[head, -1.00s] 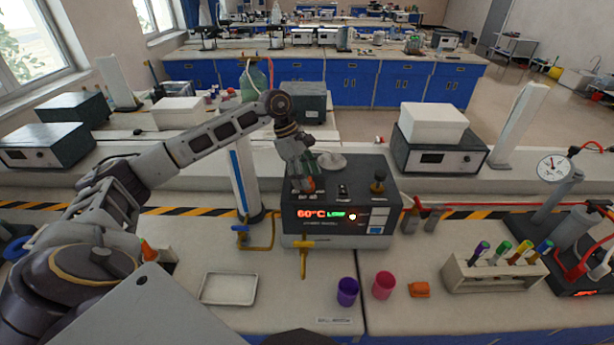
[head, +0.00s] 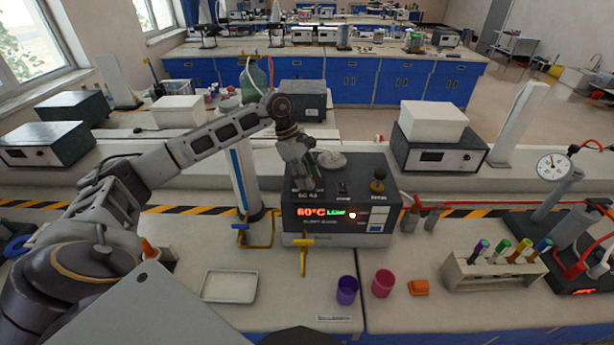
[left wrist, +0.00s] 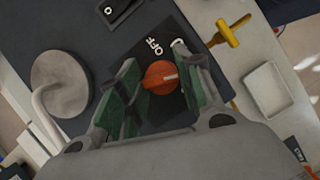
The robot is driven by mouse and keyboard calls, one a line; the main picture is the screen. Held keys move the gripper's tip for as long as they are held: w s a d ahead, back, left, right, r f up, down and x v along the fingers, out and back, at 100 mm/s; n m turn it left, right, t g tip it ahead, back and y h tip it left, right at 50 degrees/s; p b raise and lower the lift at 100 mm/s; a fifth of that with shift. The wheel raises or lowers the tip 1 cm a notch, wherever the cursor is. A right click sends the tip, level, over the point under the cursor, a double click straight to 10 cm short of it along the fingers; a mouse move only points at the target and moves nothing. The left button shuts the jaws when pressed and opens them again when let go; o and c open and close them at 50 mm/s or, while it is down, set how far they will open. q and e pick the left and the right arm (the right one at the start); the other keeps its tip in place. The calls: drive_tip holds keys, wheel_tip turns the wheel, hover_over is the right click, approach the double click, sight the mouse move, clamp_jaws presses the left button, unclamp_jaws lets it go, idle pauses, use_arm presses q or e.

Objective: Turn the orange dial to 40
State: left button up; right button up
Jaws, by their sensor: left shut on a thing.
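The orange dial (left wrist: 160,78) sits on the dark top of the heater unit (left wrist: 60,35) in the left wrist view, with a white pointer mark toward the right finger. An OFF label shows beside it. My left gripper (left wrist: 157,70) is shut on the dial, one green-padded finger on each side. In the head view the gripper (head: 308,182) covers the dial at the left of the heater's (head: 290,225) top. The heater's display (head: 322,212) shows a red 60°C and green letters. The scale numbers are too blurred to read. My right gripper is out of view.
A grey round lid (head: 332,160) and a dark knob on a brass base (head: 377,184) are on the heater's top. A yellow valve (head: 304,255), a white tray (head: 229,287), purple (head: 347,290) and pink (head: 383,284) cups stand in front. A test-tube rack (head: 495,272) is right.

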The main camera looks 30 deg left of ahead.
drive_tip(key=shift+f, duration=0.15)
use_arm(q)
drive_tip(key=shift+f+n+t+b, duration=0.15)
drive_tip(key=shift+n+t+b, duration=0.45)
drive_tip(key=shift+n+b, duration=0.7)
drive_tip(key=n+t+b, duration=0.1)
drive_tip(key=n+b, duration=0.1)
drive_tip(key=n, duration=0.1)
drive_tip(key=shift+y, duration=0.4)
drive_tip(key=shift+s+n+t+y+b, duration=0.1)
drive_tip(key=shift+n+t+y+b, duration=0.25)
drive_tip(key=shift+n+b, duration=0.6)
drive_tip(key=shift+n, duration=0.75)
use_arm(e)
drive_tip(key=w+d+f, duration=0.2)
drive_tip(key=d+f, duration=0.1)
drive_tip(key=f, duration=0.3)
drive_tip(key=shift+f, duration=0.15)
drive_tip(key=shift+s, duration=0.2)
